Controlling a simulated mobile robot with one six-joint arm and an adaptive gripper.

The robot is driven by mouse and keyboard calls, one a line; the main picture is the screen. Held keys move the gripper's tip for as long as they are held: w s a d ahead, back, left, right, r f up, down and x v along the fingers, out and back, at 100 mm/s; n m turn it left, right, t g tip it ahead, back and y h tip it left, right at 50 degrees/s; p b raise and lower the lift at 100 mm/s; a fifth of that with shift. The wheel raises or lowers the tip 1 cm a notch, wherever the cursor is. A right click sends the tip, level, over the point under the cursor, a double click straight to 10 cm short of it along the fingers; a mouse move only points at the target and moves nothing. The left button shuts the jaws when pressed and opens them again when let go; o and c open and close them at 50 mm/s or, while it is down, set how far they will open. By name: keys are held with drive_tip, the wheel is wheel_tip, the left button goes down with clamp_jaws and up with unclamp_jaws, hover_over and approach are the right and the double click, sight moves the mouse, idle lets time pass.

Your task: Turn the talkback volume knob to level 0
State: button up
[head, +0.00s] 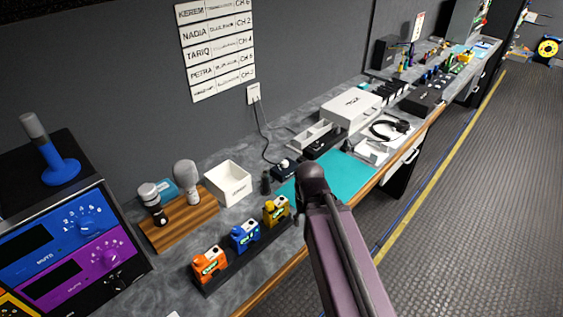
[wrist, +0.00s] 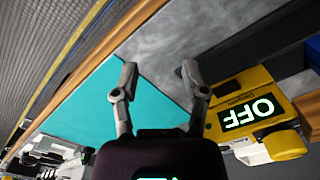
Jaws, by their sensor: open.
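Rotary knobs with level marks are on a console at the left of the head view. The panel labels are too small to read surely, so I cannot tell which knob is the talkback volume knob. My gripper (wrist: 158,75) is open and empty in the wrist view, above the bench near a teal mat (wrist: 85,105). It is well to the right of the console. In the head view my arm hides the gripper.
Orange (head: 208,264), blue (head: 244,235) and yellow (head: 276,210) units stand in a row; the yellow one shows OFF in the wrist view (wrist: 252,112). A wooden board (head: 180,232) holds microphones beside a white box (head: 228,182). The floor aisle (head: 470,190) is clear.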

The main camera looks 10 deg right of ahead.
drive_tip(key=shift+a, duration=0.15)
drive_tip(key=shift+o, duration=1.1)
drive_tip(key=shift+w+a+r+p, duration=0.1)
drive_tip(key=shift+r+p, duration=0.2)
wheel_tip(320, 180, up, 3)
drive_tip(key=w+p, duration=0.1)
drive_tip(key=p, duration=0.2)
wheel_tip(320, 180, up, 9)
drive_tip(key=m+p, duration=0.7)
drive_tip(key=p, duration=0.2)
hover_over(285, 162)
drive_tip(key=shift+w, duration=0.15)
wheel_tip(285, 162, down, 14)
drive_tip(key=b, duration=1.3)
drive_tip(key=shift+r+b, duration=0.15)
drive_tip(key=shift+b, duration=0.15)
